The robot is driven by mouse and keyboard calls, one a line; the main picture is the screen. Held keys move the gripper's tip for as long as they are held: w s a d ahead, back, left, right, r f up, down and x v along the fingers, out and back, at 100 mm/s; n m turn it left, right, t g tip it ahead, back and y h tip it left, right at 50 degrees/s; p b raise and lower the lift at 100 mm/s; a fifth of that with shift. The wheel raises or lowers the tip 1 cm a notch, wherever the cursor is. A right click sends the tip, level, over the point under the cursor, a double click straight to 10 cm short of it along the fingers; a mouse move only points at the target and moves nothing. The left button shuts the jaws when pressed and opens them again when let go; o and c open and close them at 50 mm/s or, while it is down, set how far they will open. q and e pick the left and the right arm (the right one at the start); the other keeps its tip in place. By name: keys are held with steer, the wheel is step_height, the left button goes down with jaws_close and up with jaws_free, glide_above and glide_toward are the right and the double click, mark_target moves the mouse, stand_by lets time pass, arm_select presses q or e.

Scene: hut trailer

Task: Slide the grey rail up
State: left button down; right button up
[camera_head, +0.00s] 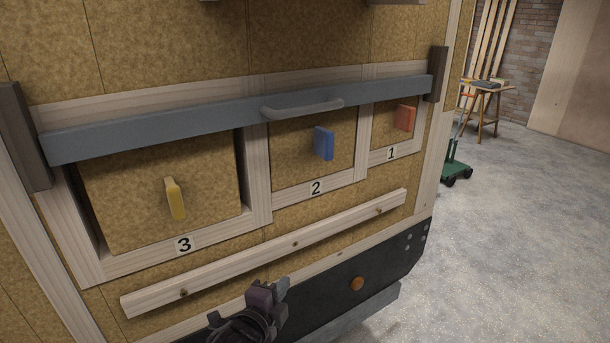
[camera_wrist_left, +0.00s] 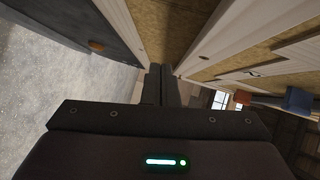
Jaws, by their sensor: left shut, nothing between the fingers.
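The grey rail (camera_head: 200,123) runs across the top of the three numbered compartments in the head view. A curved grey handle (camera_head: 302,108) sits on its face, right of the middle. The rail's ends meet dark brackets, one at the left (camera_head: 22,135) and one at the right (camera_head: 437,72). My left gripper (camera_head: 281,289) is low in front of the trailer wall, below the wooden strip and well below the handle. Its fingers are shut and empty; they also show in the left wrist view (camera_wrist_left: 161,84). My right gripper is in neither view.
Below the rail are panels with a yellow knob (camera_head: 175,199), a blue knob (camera_head: 324,143) and a red knob (camera_head: 404,118). A wooden strip (camera_head: 240,262) juts out beneath them. Open concrete floor lies to the right, with a green cart (camera_head: 456,172) and a workbench (camera_head: 488,88).

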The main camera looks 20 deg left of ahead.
arm_select(q)
step_height(320, 180, up, 23)
steer(key=s+m+t+h, duration=0.1)
steer(key=m+t+h, duration=0.6)
steer(key=m, duration=1.4)
steer(key=d+h, duration=0.1)
steer(key=h, duration=0.3)
steer(key=shift+s+t, duration=0.35)
steer(key=shift+t, duration=0.05)
steer(key=shift+r, duration=0.15)
steer(key=s+a+r+p+x, duration=0.1)
steer(key=r+p+x, duration=0.1)
steer(key=p+x, duration=0.5)
steer(key=x, duration=0.5)
steer(key=shift+a+r+p, duration=0.2)
steer(key=shift+p, duration=0.1)
steer(key=shift+w, duration=0.1)
